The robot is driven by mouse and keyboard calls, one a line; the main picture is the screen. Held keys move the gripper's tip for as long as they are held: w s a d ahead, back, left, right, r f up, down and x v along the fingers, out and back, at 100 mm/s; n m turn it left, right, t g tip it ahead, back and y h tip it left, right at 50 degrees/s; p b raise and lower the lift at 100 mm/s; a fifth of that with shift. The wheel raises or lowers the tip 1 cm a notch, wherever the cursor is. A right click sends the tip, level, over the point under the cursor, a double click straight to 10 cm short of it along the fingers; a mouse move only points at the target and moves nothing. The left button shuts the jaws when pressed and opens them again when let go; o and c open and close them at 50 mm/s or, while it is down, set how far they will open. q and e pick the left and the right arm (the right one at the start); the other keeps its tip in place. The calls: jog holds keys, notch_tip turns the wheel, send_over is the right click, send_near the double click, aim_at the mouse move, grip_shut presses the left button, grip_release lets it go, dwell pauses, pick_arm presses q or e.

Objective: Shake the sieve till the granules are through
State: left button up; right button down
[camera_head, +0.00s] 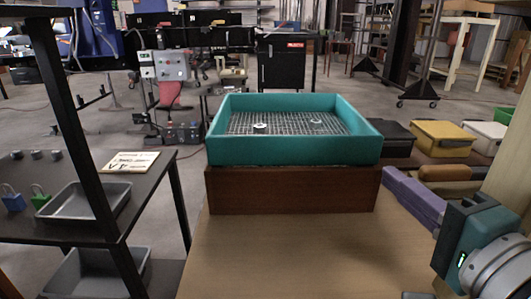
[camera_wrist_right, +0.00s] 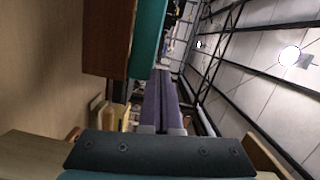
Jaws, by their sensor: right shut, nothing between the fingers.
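The sieve is a teal square frame (camera_head: 290,152) with a wire mesh floor, sitting level on a brown wooden box (camera_head: 290,190) in the head view. Two small whitish pieces lie on the mesh; I cannot make out fine granules, and the box's inside is hidden. In the wrist view the box (camera_wrist_right: 108,38) and teal frame (camera_wrist_right: 147,40) are at the upper left. My right gripper (camera_head: 390,176) has long purple fingers, shut and empty, tips near the box's right side. The fingers also run up the middle of the wrist view (camera_wrist_right: 163,75). My left gripper is out of view.
The wooden tabletop (camera_head: 285,260) is clear in front of the box. At the right are a black bin (camera_head: 397,135), a yellow bin (camera_head: 441,140), a white bin (camera_head: 486,135) and brown items (camera_head: 446,172). A dark shelf at the left holds a grey tray (camera_head: 85,203) and padlocks.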

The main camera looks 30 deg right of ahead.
jog(key=s+d+f+m+h+b, duration=0.2)
jog(key=d+f+m+h, duration=0.1)
jog(key=d+f, duration=0.1)
jog(key=g+p, duration=0.1)
send_near(375, 150)
jog(key=shift+m, duration=0.3)
jog(key=x, duration=0.5)
jog(key=shift+w+d, duration=0.1)
jog(key=shift+w, duration=0.2)
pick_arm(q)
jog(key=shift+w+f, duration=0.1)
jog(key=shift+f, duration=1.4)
pick_arm(e)
jog(key=shift+w+d, duration=0.35)
jog(key=shift+w, duration=0.2)
